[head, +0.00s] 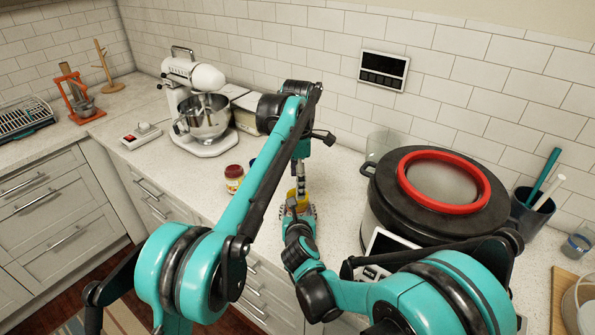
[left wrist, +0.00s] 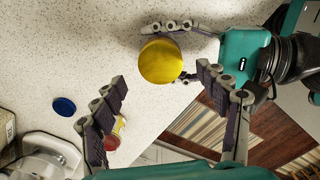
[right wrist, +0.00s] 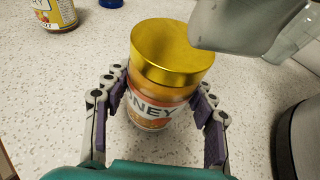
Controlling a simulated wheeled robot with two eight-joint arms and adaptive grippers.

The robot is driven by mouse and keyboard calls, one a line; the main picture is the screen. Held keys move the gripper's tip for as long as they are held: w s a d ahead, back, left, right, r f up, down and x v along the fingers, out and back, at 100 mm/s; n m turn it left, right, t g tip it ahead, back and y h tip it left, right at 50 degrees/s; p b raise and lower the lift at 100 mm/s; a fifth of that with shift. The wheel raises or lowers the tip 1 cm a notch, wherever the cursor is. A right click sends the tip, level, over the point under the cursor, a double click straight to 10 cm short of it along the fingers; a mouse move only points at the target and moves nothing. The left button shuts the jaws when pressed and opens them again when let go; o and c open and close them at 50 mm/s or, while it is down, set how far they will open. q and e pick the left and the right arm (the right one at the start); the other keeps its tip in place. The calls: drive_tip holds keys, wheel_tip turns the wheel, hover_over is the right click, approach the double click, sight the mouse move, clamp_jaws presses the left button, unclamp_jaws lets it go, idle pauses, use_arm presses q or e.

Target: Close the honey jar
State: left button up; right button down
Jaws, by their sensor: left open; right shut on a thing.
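The honey jar (right wrist: 160,108) stands upright on the counter with its gold lid (right wrist: 172,50) sitting on top; I cannot tell whether the lid is screwed tight. My right gripper (right wrist: 160,112) is shut on the jar's body, one finger on each side, below the lid. The gold lid also shows from above in the left wrist view (left wrist: 160,61). My left gripper (left wrist: 165,100) is open and empty above the jar, with the lid beyond and between its fingers in that view. In the head view the arms mostly hide the jar (head: 298,195).
A second jar with a red lid (head: 234,175) stands left of the honey jar, with a blue lid (left wrist: 64,106) lying near it. A large dark cooker (head: 420,205) stands close on the right. A stand mixer (head: 200,105) is at the back left.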

use_arm(q)
drive_tip(key=shift+f, duration=1.95)
drive_tip(key=c, duration=1.2)
